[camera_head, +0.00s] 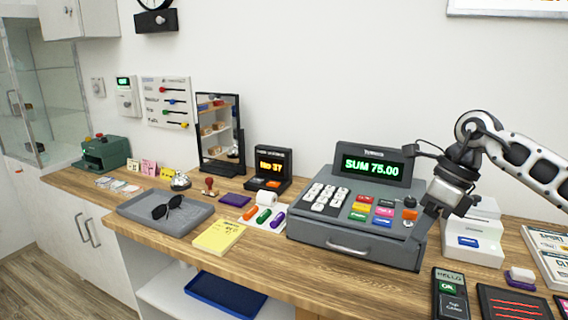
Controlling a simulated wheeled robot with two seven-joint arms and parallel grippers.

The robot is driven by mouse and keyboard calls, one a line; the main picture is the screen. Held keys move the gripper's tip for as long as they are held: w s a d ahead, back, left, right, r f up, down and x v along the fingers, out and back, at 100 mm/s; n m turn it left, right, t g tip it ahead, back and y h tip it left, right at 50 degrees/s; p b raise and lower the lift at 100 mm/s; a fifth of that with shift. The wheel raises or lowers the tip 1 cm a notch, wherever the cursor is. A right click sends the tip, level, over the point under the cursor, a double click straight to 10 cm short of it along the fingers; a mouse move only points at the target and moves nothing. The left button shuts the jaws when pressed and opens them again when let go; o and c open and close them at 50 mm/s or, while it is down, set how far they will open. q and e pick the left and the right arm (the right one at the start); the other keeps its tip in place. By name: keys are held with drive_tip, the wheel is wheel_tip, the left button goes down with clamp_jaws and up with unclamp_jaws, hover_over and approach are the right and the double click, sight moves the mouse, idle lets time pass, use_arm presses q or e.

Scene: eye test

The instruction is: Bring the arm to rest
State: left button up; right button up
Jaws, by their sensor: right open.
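My right arm comes in from the right edge and bends down at its wrist. My right gripper (422,224) points down and left, at the right side of the grey cash register (352,238). Its jaws are open and I see nothing between them. The fingertips overlap the register's right edge in the picture, near an orange knob; I cannot tell whether they touch it. The register's display (371,167) reads "SUM 75.00" in green, and its drawer looks shut. My left gripper is not in view.
A white boxy device (473,240) stands right of the register, close to my gripper. A card terminal (450,296) lies in front. A yellow pad (218,237), grey tray (140,213) with sunglasses and mirror (219,135) stand left. Bare wood (300,272) shows before the register.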

drive_tip(key=s+a+f+m+t+y+b, duration=0.1)
drive_tip(key=s+a+f+m+t+y, duration=0.3)
drive_tip(key=a+y, duration=0.6)
drive_tip(key=s+a+f+m+g+y, duration=0.15)
drive_tip(key=a+m+y, duration=0.35)
drive_tip(key=a, duration=1)
drive_tip(key=s+d+f+m+t+h, duration=0.1)
drive_tip(key=d+f+m+t+h, duration=0.45)
drive_tip(key=m, duration=0.65)
drive_tip(key=s+d+f+m+t+h, duration=0.1)
drive_tip(key=d+f+m+t+h, duration=0.1)
drive_tip(key=f+m+t+h, duration=0.75)
drive_tip(key=s+d+f+m+g, duration=0.3)
drive_tip(key=s+f+m, duration=0.3)
drive_tip(key=s, duration=0.1)
drive_tip(key=s+d+f+m+g+h, duration=0.1)
drive_tip(key=s+d+f+m+g, duration=0.2)
drive_tip(key=s+f+m, duration=0.4)
drive_tip(key=shift+d+f+g+h, duration=0.15)
drive_tip(key=shift+d+g+h, duration=0.15)
drive_tip(key=shift+g, duration=0.45)
